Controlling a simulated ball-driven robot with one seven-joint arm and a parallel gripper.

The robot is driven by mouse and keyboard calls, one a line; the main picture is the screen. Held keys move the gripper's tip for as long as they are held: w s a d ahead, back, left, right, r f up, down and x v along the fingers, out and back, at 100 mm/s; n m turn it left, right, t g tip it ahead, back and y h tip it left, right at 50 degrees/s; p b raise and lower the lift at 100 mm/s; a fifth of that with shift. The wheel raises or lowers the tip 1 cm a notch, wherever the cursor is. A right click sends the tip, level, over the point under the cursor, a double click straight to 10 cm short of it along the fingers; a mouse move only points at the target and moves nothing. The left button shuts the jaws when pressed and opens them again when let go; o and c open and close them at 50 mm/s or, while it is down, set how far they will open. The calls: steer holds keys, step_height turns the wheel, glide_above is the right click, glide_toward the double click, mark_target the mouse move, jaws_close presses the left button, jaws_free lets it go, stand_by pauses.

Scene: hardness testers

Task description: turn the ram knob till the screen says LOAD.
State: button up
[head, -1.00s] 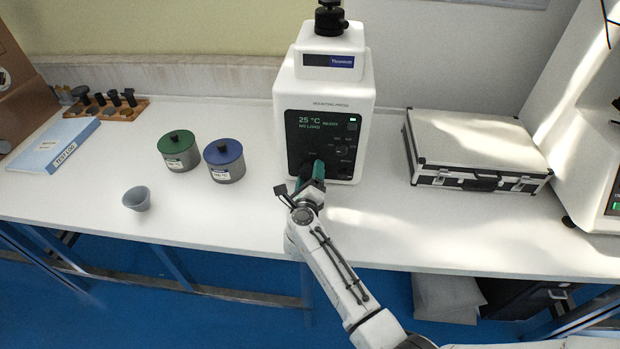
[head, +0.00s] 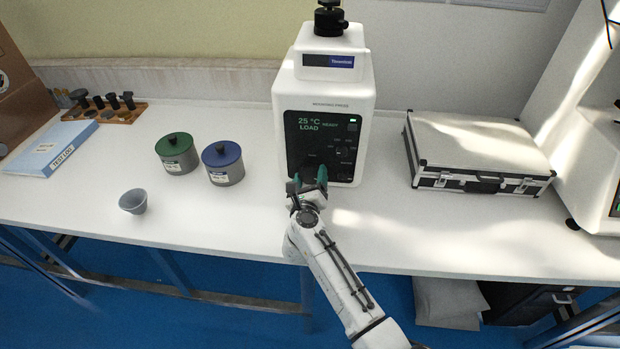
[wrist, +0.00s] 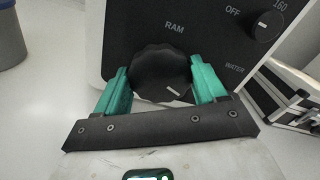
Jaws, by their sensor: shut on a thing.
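The white mounting press (head: 322,95) stands at the back of the bench. Its dark screen (head: 318,125) reads 25 °C, READY and LOAD in green. The black ram knob (wrist: 160,72) shows in the wrist view below the word RAM, with a pale mark at its lower right. My gripper (wrist: 162,85) has its green fingers on both sides of the knob and is shut on it. In the head view my gripper (head: 308,181) hides most of the knob at the lower front of the press.
A second knob (wrist: 265,24) marked OFF and 160 sits right of the ram knob. Green (head: 177,155) and blue (head: 223,162) lidded pots and a grey cup (head: 134,201) stand to the left. A silver case (head: 475,150) lies to the right. The bench front is clear.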

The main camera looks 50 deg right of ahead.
steer(key=shift+f, duration=0.15)
steer(key=o, duration=1)
steer(key=shift+o, duration=0.2)
steer(key=v, duration=1.1)
